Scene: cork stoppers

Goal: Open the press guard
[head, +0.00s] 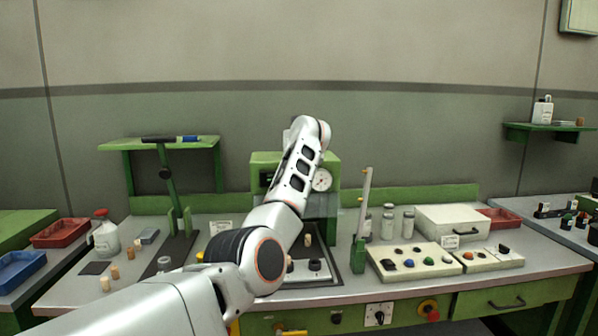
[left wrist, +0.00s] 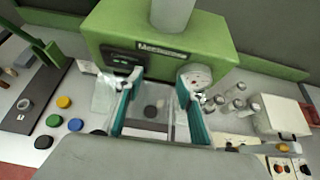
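The green press (head: 262,160) stands at the back middle of the bench, with a round gauge (head: 322,180) on its front. My left arm covers much of it in the head view. In the left wrist view the press head (left wrist: 150,38) fills the top. My left gripper (left wrist: 160,82) is open in front of the press, its two teal-padded fingers well apart. A clear, see-through panel, seemingly the guard (left wrist: 105,94), shows faintly around and between the fingers. I cannot tell whether a finger touches it. My right gripper is in neither view.
To the right stand a button panel (head: 412,262), several jars, a slim post (head: 365,200) and a white case (head: 453,223). To the left are a green stand (head: 166,180), a bottle (head: 106,236) and loose corks. The bench's front edge has switches.

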